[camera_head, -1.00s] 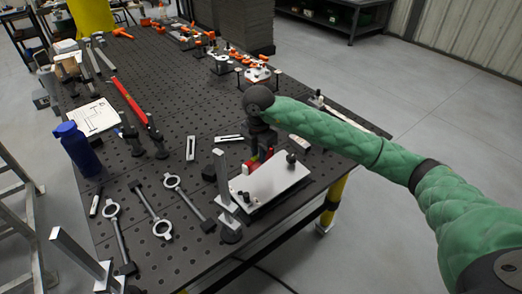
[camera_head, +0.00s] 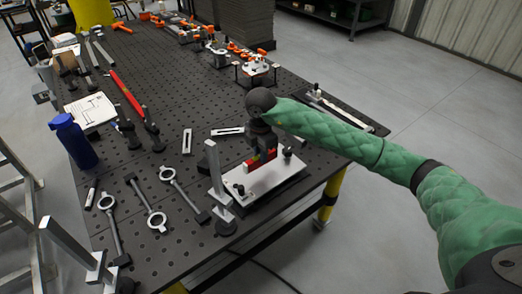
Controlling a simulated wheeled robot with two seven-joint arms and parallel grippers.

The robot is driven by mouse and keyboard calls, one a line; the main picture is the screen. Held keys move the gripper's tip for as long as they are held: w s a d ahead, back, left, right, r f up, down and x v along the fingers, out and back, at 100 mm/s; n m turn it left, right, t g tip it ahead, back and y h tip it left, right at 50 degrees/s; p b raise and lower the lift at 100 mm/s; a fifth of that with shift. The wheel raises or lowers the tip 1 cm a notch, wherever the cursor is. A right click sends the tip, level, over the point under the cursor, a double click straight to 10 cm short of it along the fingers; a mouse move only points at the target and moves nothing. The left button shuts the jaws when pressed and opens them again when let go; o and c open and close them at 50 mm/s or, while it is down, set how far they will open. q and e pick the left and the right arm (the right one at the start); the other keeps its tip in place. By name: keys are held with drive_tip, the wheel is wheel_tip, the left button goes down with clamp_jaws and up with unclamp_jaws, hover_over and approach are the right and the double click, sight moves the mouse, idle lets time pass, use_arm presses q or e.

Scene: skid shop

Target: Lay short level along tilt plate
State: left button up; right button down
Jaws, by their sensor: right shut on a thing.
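The tilt plate (camera_head: 283,177) is a pale flat plate with black knobs, on a dark base near the table's right edge. My right gripper (camera_head: 262,151) points down over the plate's back part. It is shut on the short level (camera_head: 253,165), a small red bar. The level lies low over the back left part of the plate; I cannot tell if it touches. The gripper hides part of it. My left gripper is not in view.
A grey upright post (camera_head: 215,171) stands just left of the plate. Orange-and-white fixtures (camera_head: 255,68) stand behind.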

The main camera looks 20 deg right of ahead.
drive_tip(key=shift+f, duration=0.2)
drive_tip(key=shift+s+d, duration=0.1)
drive_tip(key=shift+d, duration=0.05)
drive_tip(key=shift+f, duration=0.15)
drive_tip(key=shift+f+b, duration=0.25)
drive_tip(key=shift+b, duration=0.2)
idle(0.3)
drive_tip(key=shift+f+b, duration=0.1)
drive_tip(key=shift+b, duration=0.2)
drive_tip(key=shift+f+b, duration=1.1)
drive_tip(key=shift+f, duration=0.25)
idle(0.8)
